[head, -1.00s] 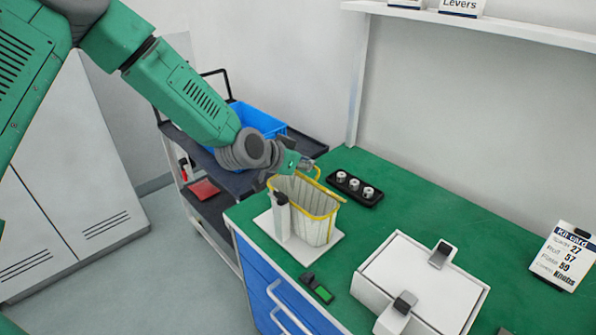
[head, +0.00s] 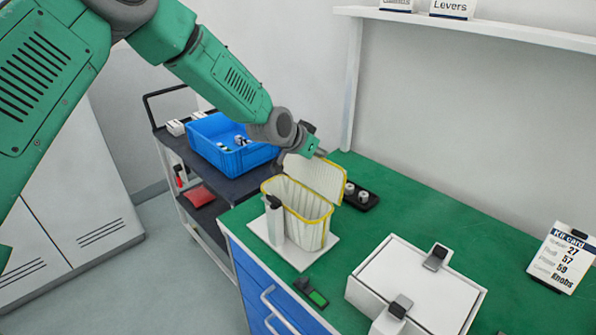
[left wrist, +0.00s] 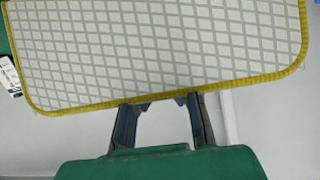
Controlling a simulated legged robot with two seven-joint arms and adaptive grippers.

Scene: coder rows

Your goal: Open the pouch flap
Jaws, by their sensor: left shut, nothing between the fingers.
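The cream pouch with yellow trim (head: 297,212) stands upright on a white base plate (head: 262,233) on the green bench. Its flap (head: 316,176) is raised at the back, and the pouch mouth is open. In the left wrist view the quilted flap (left wrist: 165,50) fills the upper part, with its yellow edge near my fingers. My left gripper (head: 322,154) is at the top edge of the flap, shut with nothing held; its fingertips are partly hidden by the flap edge. My right gripper is not in view.
A grey clip post (head: 274,218) stands at the pouch's front. A black tray with silver knobs (head: 361,197) lies behind. A white box with latches (head: 415,280) is at front right. A small black-green device (head: 312,293) lies in front. A cart with a blue bin (head: 225,145) stands left.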

